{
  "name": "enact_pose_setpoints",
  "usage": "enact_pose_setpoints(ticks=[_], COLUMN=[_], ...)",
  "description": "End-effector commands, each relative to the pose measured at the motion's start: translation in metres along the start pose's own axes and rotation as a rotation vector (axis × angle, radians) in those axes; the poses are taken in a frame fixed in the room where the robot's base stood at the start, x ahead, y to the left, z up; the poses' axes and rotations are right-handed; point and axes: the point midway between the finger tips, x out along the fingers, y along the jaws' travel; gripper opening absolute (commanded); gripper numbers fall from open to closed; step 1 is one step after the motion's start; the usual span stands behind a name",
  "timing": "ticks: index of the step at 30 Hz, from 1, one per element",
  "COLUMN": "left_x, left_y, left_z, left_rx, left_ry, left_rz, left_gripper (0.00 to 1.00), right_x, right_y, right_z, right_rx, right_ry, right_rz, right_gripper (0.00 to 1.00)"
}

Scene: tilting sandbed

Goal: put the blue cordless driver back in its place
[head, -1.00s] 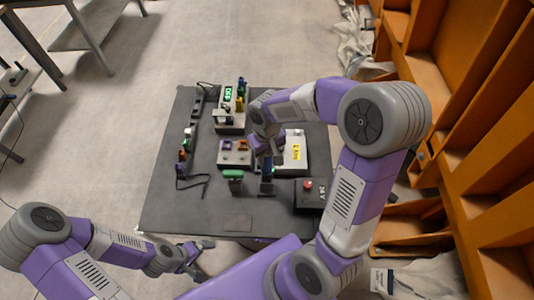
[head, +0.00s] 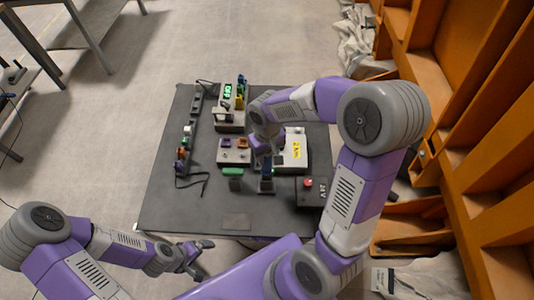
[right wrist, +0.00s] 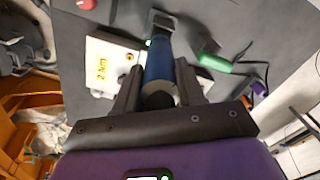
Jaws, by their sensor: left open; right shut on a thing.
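The blue cordless driver (head: 266,173) stands near the middle right of the dark table (head: 172,214). In the right wrist view its blue body (right wrist: 159,64) is between my right gripper's fingers, with a dark foot (right wrist: 164,22) at its far end. My right gripper (head: 264,158) is shut on it from above and hides part of it. I cannot tell whether the foot touches the table. My left gripper (head: 194,258) is open and empty, low at the table's front edge.
A green-topped tool (head: 232,173) stands just left of the driver. A dark box with a red button (head: 308,184) is to its right. Behind are a pale box with a yellow label (head: 296,150) and a grey block (head: 234,152). The table's front left is clear.

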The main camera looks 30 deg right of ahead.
Motion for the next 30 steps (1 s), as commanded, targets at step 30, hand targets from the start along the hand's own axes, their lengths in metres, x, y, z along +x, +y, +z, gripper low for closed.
enact_pose_setpoints(ticks=[30], left_x=[0.019], left_y=[-0.007], left_z=[-0.001], left_rx=[0.0], left_ry=[0.0], left_rz=[0.0], left_gripper=[1.0], right_x=[0.024], right_y=[0.0], right_z=[-0.001], right_rx=[0.0], right_ry=[0.002], right_rz=[0.0], right_gripper=[0.0])
